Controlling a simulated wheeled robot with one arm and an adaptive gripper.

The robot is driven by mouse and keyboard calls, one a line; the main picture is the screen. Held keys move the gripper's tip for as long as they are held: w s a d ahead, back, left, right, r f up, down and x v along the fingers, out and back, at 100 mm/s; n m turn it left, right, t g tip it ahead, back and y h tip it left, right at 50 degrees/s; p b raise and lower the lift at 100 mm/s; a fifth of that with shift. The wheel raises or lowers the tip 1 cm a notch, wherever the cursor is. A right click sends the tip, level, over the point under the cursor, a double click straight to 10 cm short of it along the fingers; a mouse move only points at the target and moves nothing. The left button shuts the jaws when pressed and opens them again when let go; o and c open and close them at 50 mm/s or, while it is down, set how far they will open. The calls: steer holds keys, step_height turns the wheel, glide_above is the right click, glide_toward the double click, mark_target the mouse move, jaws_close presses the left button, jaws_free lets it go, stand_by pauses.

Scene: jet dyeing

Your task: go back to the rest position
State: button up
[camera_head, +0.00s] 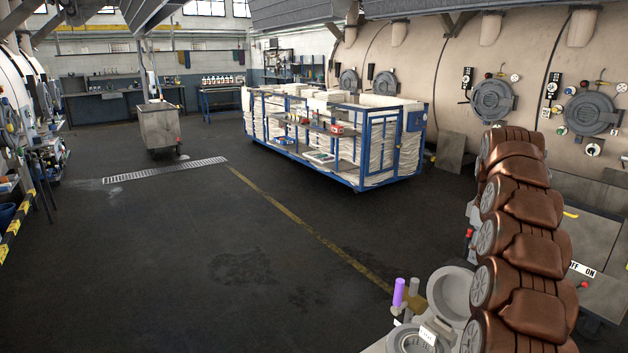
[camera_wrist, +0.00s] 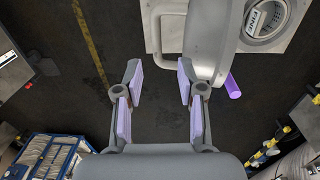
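My gripper (camera_wrist: 159,80) shows in the wrist view with its two lilac-padded fingers spread apart. In the head view my copper-brown arm rises along the right side, and the gripper itself cannot be made out there. A grey machine with a raised round lid (camera_head: 452,293) and an open round port (camera_head: 417,343) stands at the bottom; a white label lies at the port. A purple handle (camera_head: 398,292) stands beside the lid; it also shows in the wrist view (camera_wrist: 232,86).
A blue-framed cage trolley (camera_head: 376,150) with white cloth stands at mid-distance. A grey bin cart (camera_head: 159,126) stands further left. Large beige vessels (camera_head: 450,60) with round hatches line the right. The dark floor (camera_head: 190,260) at left and centre is clear.

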steer(key=s+a+r+m, duration=0.2)
steer(key=s+a+r, duration=0.1)
steer(key=s+a, duration=1.35)
steer(key=s+a+f+m, duration=0.1)
steer(key=s+a+f, duration=0.2)
steer(key=s, duration=0.6)
steer(key=s+a+f+m+g, duration=0.1)
steer(key=s+a+f, duration=0.2)
steer(key=s, duration=0.6)
steer(key=s+a+f+m+g, duration=0.1)
steer(key=s+a+f+m, duration=0.1)
steer(key=s, duration=0.7)
step_height(320, 180, down, 3)
steer(key=shift+s+a+r, duration=0.2)
steer(key=shift+a, duration=0.3)
steer(key=shift+d, duration=0.1)
